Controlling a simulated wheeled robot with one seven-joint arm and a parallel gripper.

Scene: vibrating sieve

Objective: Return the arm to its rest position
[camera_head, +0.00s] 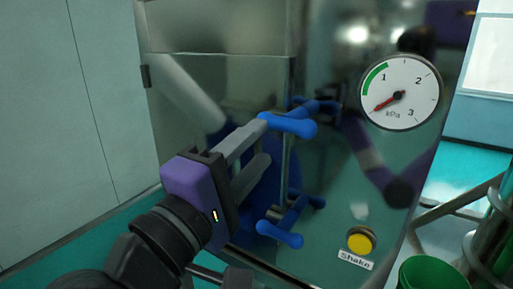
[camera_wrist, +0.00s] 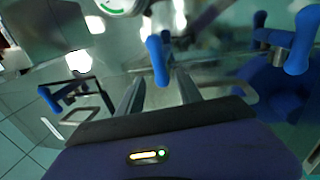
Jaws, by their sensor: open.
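My gripper (camera_head: 264,142) is open, with its purple body at the lower left and its two grey fingers pointing toward the machine's front. The upper blue handle (camera_head: 288,125) is close to the fingertips in the head view. In the wrist view a blue handle (camera_wrist: 157,60) shows just beyond and between the fingers of my gripper (camera_wrist: 160,82); I cannot tell whether they touch it. Nothing is clearly held. A lower blue handle (camera_head: 280,234) sits below, apart from the fingers.
The glossy machine panel bears a pressure gauge (camera_head: 399,92), its red needle pointing lower left, and a yellow button (camera_head: 361,241) above a "Shake" label (camera_head: 355,260). A green container (camera_head: 433,273) stands at the lower right. A pale wall panel (camera_head: 60,120) is at left.

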